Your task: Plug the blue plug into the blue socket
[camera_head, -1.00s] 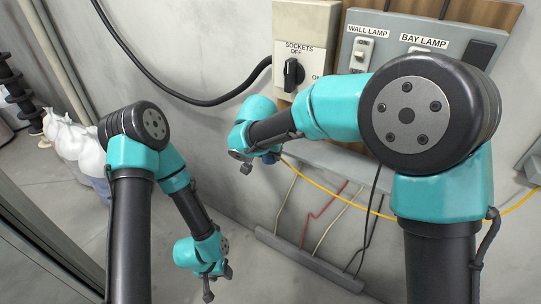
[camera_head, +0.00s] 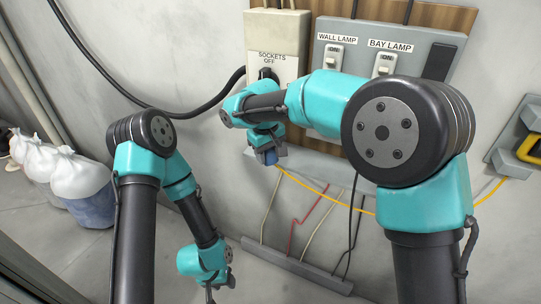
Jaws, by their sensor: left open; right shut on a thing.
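My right gripper (camera_head: 268,152) is in front of the wall below the sockets box, shut on the blue plug (camera_head: 270,158). Only a small blue part of the plug shows; the gripper hides the rest. A yellow cable (camera_head: 330,203) runs from near the plug to the right along the wall. My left gripper (camera_head: 211,290) hangs low at the bottom, open and empty, well below the right one. I cannot make out the blue socket; my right arm covers part of the wall there.
The sockets box (camera_head: 276,38) has a black knob (camera_head: 266,73), partly covered by my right arm. A grey lamp switch panel (camera_head: 411,32) is beside it. A grey rail (camera_head: 297,267) with thin wires is low on the wall. White sacks (camera_head: 77,177) stand left.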

